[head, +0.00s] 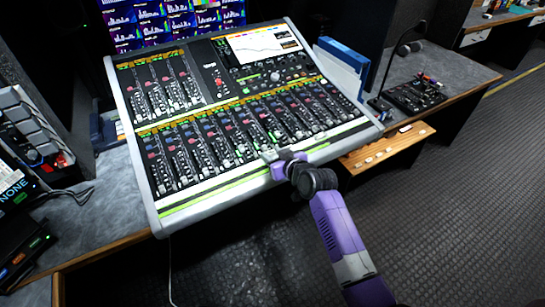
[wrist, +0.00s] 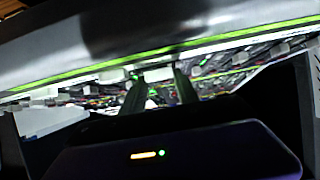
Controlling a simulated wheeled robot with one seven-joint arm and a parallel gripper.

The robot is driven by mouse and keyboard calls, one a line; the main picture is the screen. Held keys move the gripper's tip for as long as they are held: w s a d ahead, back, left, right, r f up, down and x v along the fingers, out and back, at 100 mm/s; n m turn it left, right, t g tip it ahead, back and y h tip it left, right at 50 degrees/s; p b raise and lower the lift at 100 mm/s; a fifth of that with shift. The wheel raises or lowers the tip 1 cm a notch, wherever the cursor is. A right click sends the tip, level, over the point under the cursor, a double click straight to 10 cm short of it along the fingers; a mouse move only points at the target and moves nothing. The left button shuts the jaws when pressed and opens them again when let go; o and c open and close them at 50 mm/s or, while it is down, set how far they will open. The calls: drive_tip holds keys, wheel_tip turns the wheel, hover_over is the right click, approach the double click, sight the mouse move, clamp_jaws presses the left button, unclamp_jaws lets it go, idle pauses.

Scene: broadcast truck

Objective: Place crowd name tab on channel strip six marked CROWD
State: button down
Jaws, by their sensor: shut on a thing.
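The mixing console (head: 250,110) stands on the desk, with two banks of faders and a screen at its top right. My gripper (head: 268,154) is at the console's front edge, right of its middle, over the pale strip below the lower faders. In the wrist view its two dark fingers (wrist: 160,84) are closed on a small pale tab (wrist: 157,74), which I take as the crowd name tab. Its lettering is not readable. I cannot tell whether the tab touches the console. The strip labels, including CROWD, are too small to read.
A wooden tray (head: 362,164) with several pale tabs sits at the console's right side. A blue binder (head: 343,68) and a small panel with a gooseneck (head: 415,95) stand to the right. Monitors (head: 172,20) rise behind. Open floor (head: 440,210) lies at right.

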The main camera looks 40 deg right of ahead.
drive_tip(key=shift+f, duration=0.5)
drive_tip(key=c, duration=0.9)
unclamp_jaws()
drive_tip(key=shift+f, duration=0.1)
